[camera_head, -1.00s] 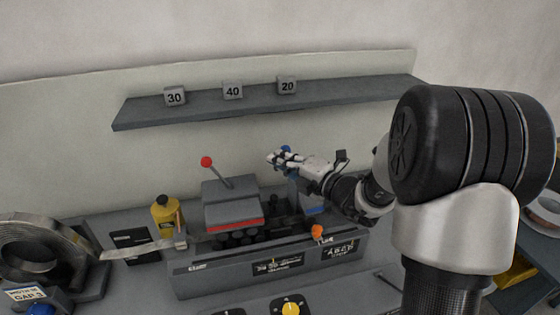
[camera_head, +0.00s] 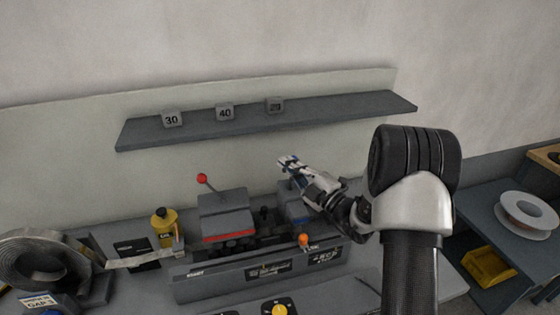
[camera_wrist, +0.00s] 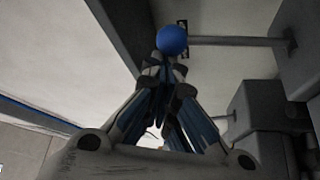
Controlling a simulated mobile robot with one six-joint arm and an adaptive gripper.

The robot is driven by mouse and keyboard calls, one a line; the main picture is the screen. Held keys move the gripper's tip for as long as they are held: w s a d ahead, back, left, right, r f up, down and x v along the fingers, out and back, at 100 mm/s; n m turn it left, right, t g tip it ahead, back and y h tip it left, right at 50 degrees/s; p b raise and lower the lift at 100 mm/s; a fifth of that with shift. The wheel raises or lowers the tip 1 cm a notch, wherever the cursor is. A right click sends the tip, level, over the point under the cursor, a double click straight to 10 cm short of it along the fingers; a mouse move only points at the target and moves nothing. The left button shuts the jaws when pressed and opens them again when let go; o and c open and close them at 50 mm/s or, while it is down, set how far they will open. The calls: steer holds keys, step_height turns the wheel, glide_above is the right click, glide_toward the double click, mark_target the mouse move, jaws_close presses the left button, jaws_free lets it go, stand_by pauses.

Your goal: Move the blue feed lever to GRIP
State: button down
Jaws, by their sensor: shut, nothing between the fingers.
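The blue ball knob of the feed lever (camera_wrist: 172,40) shows in the wrist view just past my fingertips, on a thin grey rod (camera_wrist: 235,41) that runs right to a grey block. My gripper (camera_wrist: 165,68) is shut with nothing between its fingers. The fingertips are close below the knob; I cannot tell if they touch it. In the head view my gripper (camera_head: 287,162) is above the right part of the grey machine (camera_head: 215,285), and it largely hides the blue knob. The GRIP marking cannot be read.
A red-knobbed lever (camera_head: 202,178) rises from the machine's left block. An orange knob (camera_head: 303,240) is on its front. A yellow bottle (camera_head: 163,222) and metal coil (camera_head: 40,262) are left. A shelf (camera_head: 330,108) with numbered blocks hangs behind. A spool (camera_head: 527,215) is right.

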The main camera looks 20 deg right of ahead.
steer(key=shift+m, duration=0.3)
steer(key=shift+d+f+p, duration=0.15)
steer(key=shift+d+p, duration=0.65)
steer(key=shift+d, duration=0.5)
steer(key=shift+d+f+p, duration=0.15)
steer(key=shift+d+p, duration=0.6)
steer(key=shift+d, duration=0.5)
